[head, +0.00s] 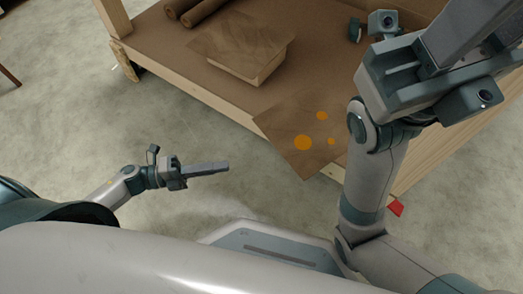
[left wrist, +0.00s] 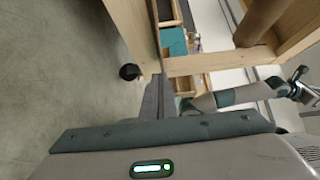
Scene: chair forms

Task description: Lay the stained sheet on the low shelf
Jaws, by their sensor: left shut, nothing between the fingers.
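The stained sheet (head: 283,122) is brown with several orange spots. It lies at the front of the brown-topped bench (head: 160,40), its near corner jutting past the edge. My right arm hides its right side. My left gripper (head: 227,167) is shut and empty, over the floor in front of the bench, apart from the sheet. Its fingers (left wrist: 158,82) are together in the left wrist view. My right gripper (head: 450,45) is at the upper right, partly cut off; its fingertips do not show clearly. I cannot make out for certain which surface is the low shelf.
A thick block or stack (head: 245,65) with a plain brown sheet over it stands on the bench. Brown rolls (head: 205,10) lie behind it. In the left wrist view, wooden framing (left wrist: 205,65) and a teal item (left wrist: 174,42) show. Bare floor is free at the left.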

